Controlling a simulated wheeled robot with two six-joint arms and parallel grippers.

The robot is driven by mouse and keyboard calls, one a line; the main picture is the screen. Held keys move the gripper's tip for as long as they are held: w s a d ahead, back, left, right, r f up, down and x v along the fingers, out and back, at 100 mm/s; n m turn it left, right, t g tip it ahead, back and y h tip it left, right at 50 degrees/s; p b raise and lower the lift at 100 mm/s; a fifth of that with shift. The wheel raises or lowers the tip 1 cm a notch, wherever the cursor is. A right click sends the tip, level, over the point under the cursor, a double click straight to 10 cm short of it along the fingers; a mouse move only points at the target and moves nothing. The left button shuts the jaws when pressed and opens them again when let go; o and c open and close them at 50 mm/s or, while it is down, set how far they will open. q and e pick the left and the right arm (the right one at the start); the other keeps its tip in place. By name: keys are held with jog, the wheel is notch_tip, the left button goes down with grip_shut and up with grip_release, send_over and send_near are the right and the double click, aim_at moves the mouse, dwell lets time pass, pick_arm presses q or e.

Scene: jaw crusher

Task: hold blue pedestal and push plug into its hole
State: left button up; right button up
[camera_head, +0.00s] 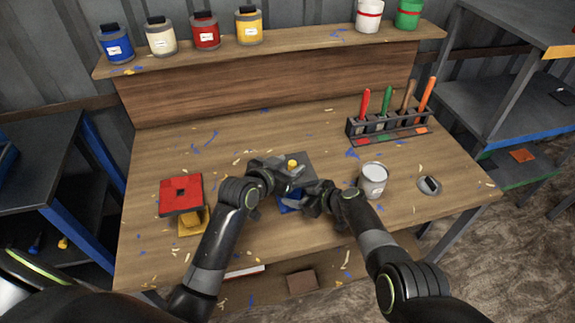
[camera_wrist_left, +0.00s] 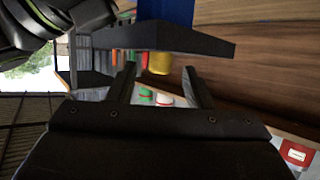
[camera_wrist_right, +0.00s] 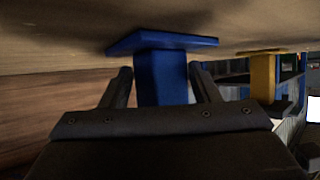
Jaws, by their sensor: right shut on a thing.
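The blue pedestal (camera_head: 291,203) stands on the workbench with a dark square plate (camera_head: 305,160) on top. Its blue column (camera_wrist_right: 160,80) and foot fill the middle of the right wrist view. My right gripper (camera_head: 312,190) is shut on the column. A yellow plug (camera_head: 292,163) sticks up from the dark plate. How deep it sits cannot be told, and its hole is hidden. The plug also shows in the left wrist view (camera_wrist_left: 159,63), beyond the fingertips. My left gripper (camera_head: 287,173) is open and empty beside the plug, its fingers apart.
A red plate with a hole (camera_head: 181,196) tops a yellow pedestal (camera_head: 193,222) at the left. A grey can (camera_head: 373,180) stands close to the right arm. A rack (camera_head: 388,125) holds several coloured-handled tools. Several paint jars stand on the shelf (camera_head: 300,39).

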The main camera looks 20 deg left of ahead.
pick_arm(q)
jog(key=v, duration=1.2)
dwell(0.3)
pick_arm(e)
jog(key=o, duration=0.8)
jog(key=shift+o, duration=0.2)
jog(key=shift+d, duration=0.15)
jog(key=shift+s+d+r, duration=0.15)
jog(key=shift+d+r, duration=0.1)
jog(key=shift+d, duration=0.1)
jog(key=s+d, duration=0.1)
jog(key=d, duration=0.3)
jog(key=s+d, duration=0.1)
jog(key=d, duration=0.2)
jog(key=s+d, duration=0.1)
jog(key=d, duration=0.3)
jog(key=shift+s+d, duration=0.3)
